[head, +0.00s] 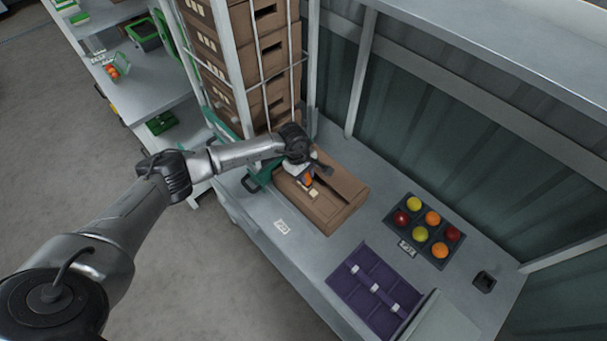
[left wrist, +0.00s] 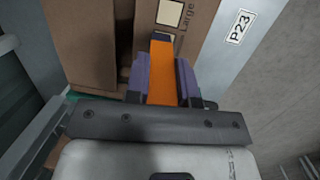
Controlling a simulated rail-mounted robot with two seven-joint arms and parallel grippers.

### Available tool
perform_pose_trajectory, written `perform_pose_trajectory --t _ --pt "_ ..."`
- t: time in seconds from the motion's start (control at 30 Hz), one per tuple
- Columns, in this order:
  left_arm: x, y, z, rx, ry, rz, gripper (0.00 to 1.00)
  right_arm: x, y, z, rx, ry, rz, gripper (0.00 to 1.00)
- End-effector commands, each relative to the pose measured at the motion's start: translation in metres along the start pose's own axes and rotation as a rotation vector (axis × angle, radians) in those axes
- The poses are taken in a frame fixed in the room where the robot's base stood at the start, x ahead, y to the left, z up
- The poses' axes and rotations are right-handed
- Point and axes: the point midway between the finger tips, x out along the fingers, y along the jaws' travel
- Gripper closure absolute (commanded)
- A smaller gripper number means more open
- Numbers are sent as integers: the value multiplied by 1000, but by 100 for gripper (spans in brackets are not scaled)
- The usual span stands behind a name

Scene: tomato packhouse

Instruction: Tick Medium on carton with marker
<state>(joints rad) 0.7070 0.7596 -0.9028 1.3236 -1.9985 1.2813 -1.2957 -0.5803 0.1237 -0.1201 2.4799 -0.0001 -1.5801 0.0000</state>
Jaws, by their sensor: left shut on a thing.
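The brown carton (head: 326,212) lies on the grey bench in the head view, below the carton stack. My left gripper (head: 309,180) is over its top, shut on an orange marker (left wrist: 162,78). In the left wrist view the marker sits between the purple finger pads, its dark end close to a pale square (left wrist: 169,12) beside the printed word "Large" on the carton (left wrist: 85,40). I cannot tell whether the marker touches the carton. No Medium box is readable. My right gripper is not in view.
A stack of cartons (head: 275,50) stands behind, in a white frame. A dark tray of red, yellow and orange fruit (head: 440,258) and a purple tray (head: 350,290) lie to the right. A P23 label (left wrist: 240,27) is on the bench. The bench between carton and trays is clear.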

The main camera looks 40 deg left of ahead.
Motion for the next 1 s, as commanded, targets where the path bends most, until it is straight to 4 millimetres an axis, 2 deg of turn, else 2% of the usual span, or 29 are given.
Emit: perform_pose_trajectory --t 1.0 --pt "-4 -9 -8 0 0 -1 98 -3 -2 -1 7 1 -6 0"
